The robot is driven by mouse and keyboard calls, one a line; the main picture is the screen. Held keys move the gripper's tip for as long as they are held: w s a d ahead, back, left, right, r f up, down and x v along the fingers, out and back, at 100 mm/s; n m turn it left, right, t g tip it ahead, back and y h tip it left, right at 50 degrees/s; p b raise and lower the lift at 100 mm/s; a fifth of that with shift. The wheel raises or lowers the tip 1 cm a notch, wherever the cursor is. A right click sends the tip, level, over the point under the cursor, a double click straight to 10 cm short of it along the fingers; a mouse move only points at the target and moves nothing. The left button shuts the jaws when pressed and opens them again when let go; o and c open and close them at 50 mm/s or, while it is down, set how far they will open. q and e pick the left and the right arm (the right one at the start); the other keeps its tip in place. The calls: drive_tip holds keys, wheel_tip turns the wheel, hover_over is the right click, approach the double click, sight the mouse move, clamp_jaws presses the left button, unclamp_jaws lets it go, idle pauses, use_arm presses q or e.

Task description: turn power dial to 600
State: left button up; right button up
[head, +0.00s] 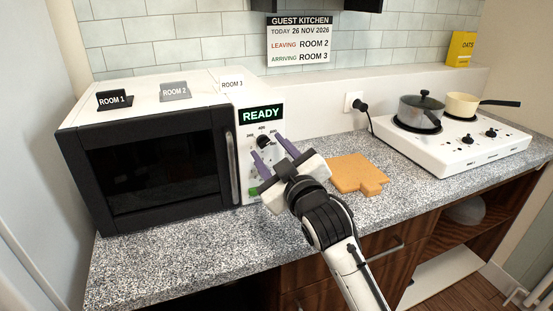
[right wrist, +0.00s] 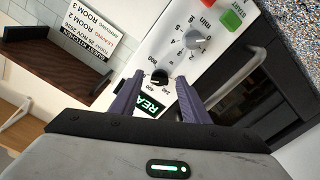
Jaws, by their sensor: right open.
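The microwave (head: 150,170) stands on the counter at the left, its lit display (head: 262,115) reading READY. The power dial (head: 264,141) is a black knob below the display, with small numbers around it; I cannot tell surely which number it points to. My right gripper (head: 275,155) is open and empty in front of the control panel, purple fingers pointed at it. In the right wrist view the black dial (right wrist: 159,76) appears between the two fingertips; contact cannot be told. A grey knob (right wrist: 195,40) marked min lies beyond it. My left gripper is out of view.
A green START button (right wrist: 232,20) and a red button (right wrist: 208,4) are on the same panel. The door handle (head: 232,168) stands close beside it. A cutting board (head: 355,173) and a hob (head: 460,150) with a pot and pan are to the right. Room signs stand on top.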

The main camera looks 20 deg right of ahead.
drive_tip(key=s+b, duration=0.1)
drive_tip(key=s, duration=0.8)
drive_tip(key=shift+s+d, duration=0.15)
drive_tip(key=shift+s, duration=0.25)
drive_tip(key=s+d+f+m+g, duration=0.1)
drive_tip(key=s+f+g, duration=0.4)
drive_tip(key=f, duration=0.5)
drive_tip(key=s+d+f+m+g, duration=0.1)
drive_tip(key=s+f+m+g, duration=0.15)
drive_tip(key=s+f, duration=0.6)
drive_tip(key=s+f+g, duration=0.7)
drive_tip(key=s+f, duration=0.5)
drive_tip(key=s, duration=0.3)
drive_tip(key=w+a+f+t+y, duration=0.1)
drive_tip(key=w+a+f+t, duration=0.1)
drive_tip(key=f, duration=0.4)
drive_tip(key=w+a+f+t, duration=0.1)
drive_tip(key=a+f+t, duration=0.1)
drive_tip(key=f, duration=0.4)
drive_tip(key=shift+w+a+m+t+y, duration=0.3)
drive_tip(key=shift+w+m+t+y, duration=0.15)
drive_tip(key=shift+t, duration=0.1)
